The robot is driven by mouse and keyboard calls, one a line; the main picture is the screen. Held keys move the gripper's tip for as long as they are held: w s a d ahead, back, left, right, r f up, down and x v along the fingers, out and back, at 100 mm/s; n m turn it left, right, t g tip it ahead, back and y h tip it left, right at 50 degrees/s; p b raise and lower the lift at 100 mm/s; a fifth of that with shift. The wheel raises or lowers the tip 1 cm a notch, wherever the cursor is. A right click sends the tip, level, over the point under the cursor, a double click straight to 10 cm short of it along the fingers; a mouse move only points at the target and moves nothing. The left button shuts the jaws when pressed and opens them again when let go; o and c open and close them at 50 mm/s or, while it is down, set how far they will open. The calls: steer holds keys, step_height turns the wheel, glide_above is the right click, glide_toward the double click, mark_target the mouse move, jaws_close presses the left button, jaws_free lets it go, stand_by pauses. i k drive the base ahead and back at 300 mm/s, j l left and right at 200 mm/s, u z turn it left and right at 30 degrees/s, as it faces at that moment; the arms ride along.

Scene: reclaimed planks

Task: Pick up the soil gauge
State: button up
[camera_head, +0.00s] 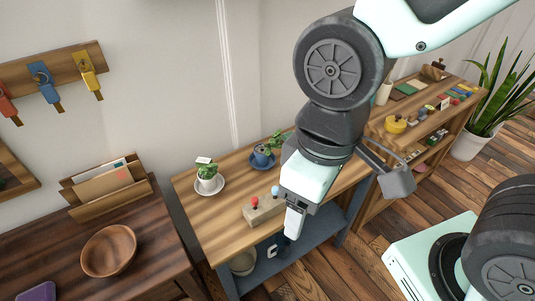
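A small white square-topped piece (204,160) stands up from the white plant pot (208,181) on the wooden table and looks like the soil gauge, though it is too small to be sure. The pot sits on a white saucer (209,190). A wooden block (264,210) with a red knob (255,202) and a blue knob (275,190) lies to the right of the pot. My gripper (292,224) points down over the table's front right part, right of the block and apart from the white pot. Its fingers overlap from this side, so their gap is hidden.
A blue pot (263,155) with a plant on a blue saucer stands behind the block, partly near my arm. A dark table with a wooden bowl (108,251) and letter holder (104,188) is at left. A crowded shelf (430,112) stands right. The table's front left is clear.

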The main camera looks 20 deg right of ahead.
mark_target(200, 162)
steer(key=i+j+u, duration=0.15)
steer(key=j+u, duration=0.15)
steer(key=i+j+u, duration=0.2)
steer(key=j+u, duration=0.15)
steer(key=i+j+u, duration=0.3)
steer(key=k+j, duration=0.05)
steer(key=j, duration=0.05)
